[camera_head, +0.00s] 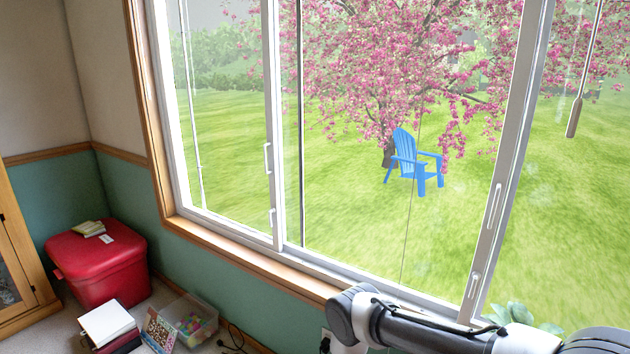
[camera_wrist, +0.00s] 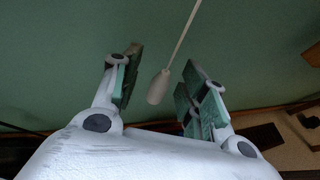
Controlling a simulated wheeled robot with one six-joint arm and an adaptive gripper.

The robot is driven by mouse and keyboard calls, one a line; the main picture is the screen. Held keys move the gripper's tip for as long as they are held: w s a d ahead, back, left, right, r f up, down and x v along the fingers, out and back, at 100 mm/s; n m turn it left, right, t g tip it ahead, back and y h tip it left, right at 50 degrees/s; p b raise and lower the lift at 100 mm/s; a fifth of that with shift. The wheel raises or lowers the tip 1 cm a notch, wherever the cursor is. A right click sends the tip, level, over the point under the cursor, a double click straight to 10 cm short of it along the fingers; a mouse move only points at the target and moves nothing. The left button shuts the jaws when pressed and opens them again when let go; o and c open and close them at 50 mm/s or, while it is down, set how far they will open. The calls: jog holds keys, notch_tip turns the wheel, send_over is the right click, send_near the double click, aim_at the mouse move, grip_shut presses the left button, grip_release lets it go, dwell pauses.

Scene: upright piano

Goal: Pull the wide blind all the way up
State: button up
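The wide blind itself does not show in either view; the big window (camera_head: 285,120) shows bare glass. In the wrist view, a pale pull knob (camera_wrist: 158,87) hangs on a thin cord (camera_wrist: 186,36). My gripper (camera_wrist: 161,62) is open, with one finger on each side of the knob in the picture and a gap on both sides. I cannot tell how deep the knob sits between the fingers. In the head view a thin cord (camera_head: 409,215) hangs before the middle pane, and a wooden pull (camera_head: 575,117) hangs on another cord at the upper right. My gripper is out of the head view.
The wooden sill (camera_head: 250,259) runs below the window, above a green wall. A red storage box (camera_head: 98,262), a book stack (camera_head: 108,325) and a clear bin (camera_head: 192,322) stand on the floor at the lower left. A wooden cabinet (camera_head: 20,255) stands at the left edge.

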jog(key=shift+v, duration=2.5)
